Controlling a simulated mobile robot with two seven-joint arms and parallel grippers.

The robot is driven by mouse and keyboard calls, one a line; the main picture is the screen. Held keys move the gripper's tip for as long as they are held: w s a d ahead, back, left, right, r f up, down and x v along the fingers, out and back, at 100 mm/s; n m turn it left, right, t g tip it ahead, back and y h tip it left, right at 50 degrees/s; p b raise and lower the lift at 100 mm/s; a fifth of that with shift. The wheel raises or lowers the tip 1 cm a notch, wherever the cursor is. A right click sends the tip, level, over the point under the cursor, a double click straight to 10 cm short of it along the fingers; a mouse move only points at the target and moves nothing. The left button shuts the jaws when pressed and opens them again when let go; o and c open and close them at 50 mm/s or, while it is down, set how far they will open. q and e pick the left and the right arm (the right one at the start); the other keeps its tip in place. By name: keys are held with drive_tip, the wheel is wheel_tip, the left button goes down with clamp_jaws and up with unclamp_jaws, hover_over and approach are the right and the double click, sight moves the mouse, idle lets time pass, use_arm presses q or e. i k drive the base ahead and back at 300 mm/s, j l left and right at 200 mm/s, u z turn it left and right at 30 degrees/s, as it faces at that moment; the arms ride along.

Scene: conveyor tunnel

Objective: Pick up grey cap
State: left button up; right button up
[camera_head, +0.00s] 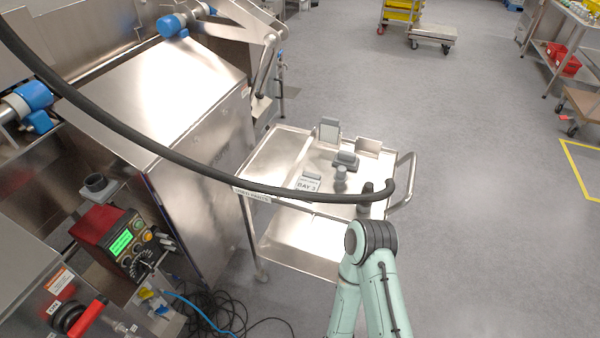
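Several small grey pieces stand on the top shelf of a steel cart (262,165) in the middle of the view. One is a dark grey block-like piece (346,160). In front of it is a small grey piece with a rounded top (340,175). I cannot tell which of them, if any, is the grey cap. A mint-green arm of mine with a dark joint rises at the bottom, right of centre. Neither of my grippers shows.
A black hose (150,145) sweeps across the view and passes over the cart. A dark upright piece (367,188) stands by its end. Steel machinery (200,170) fills the left.

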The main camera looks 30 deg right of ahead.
sight(340, 175)
drive_tip(key=l+u, duration=0.25)
drive_tip(key=u, duration=0.2)
drive_tip(key=k+l+u, duration=0.1)
drive_tip(key=u, duration=0.35)
drive_tip(key=k+l+u, duration=0.1)
drive_tip(key=l+u, duration=0.2)
drive_tip(key=u, duration=0.15)
drive_tip(key=k+l+u, duration=0.75)
